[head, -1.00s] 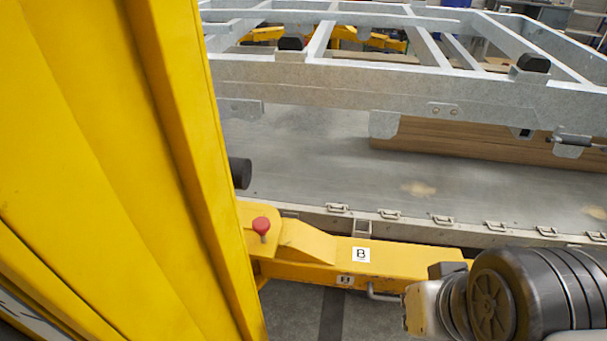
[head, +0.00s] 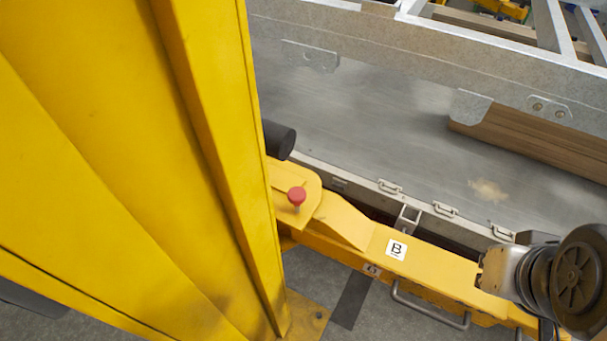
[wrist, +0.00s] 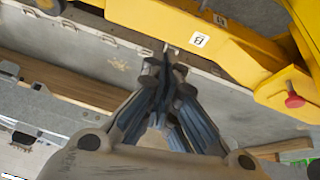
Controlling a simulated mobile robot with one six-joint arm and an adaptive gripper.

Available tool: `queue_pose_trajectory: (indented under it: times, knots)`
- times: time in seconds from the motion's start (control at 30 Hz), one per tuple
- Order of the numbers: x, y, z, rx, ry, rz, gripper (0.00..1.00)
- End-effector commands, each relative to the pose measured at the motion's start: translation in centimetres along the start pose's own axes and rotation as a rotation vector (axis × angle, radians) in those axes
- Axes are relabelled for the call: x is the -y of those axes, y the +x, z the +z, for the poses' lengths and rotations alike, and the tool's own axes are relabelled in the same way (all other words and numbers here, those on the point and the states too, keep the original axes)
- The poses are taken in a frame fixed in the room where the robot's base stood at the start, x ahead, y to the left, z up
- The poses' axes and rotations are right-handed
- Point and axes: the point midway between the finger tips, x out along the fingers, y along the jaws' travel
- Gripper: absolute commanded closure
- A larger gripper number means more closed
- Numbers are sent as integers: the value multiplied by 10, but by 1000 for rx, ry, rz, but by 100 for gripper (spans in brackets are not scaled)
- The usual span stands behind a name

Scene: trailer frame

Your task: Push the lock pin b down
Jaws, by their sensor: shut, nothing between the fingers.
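The lock pin b has a red round knob (head: 297,196) on a short stem that stands up from the yellow arm (head: 345,222) marked with a white B label (head: 397,249). In the wrist view the red knob (wrist: 294,101) is at the right edge and the B label (wrist: 199,40) is near the top. My gripper (wrist: 166,62) is shut and empty, to the left of the knob in the wrist view and apart from it. In the head view the gripper's fingers are out of sight; only part of my arm shows at the lower right.
A tall yellow post (head: 190,120) fills the left of the head view, close to the knob. A black cylinder (head: 279,139) sticks out from behind it. The grey trailer frame (head: 440,62) and stacked wooden boards (head: 545,140) lie beyond the yellow arm.

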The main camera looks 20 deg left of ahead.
Motion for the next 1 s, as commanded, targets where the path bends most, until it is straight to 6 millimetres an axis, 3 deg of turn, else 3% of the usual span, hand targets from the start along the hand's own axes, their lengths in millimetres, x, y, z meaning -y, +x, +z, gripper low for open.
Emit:
queue_pose_trajectory:
  times: [0.13, 0.23, 0.33, 0.43, 0.57, 0.7, 0.83, 1.0]
  knots:
    - [-18, -5, -77, -87, -178, 91, 100]
    - [-9, 0, -132, -172, -352, 102, 100]
    - [20, 10, -174, -254, -538, 49, 100]
    - [67, 19, -196, -323, -722, -70, 100]
    - [139, 24, -192, -383, -928, -309, 100]
    - [203, 16, -156, -400, -1067, -592, 100]
    - [235, 2, -123, -392, -1126, -794, 100]
    - [251, -8, -102, -384, -1149, -910, 100]
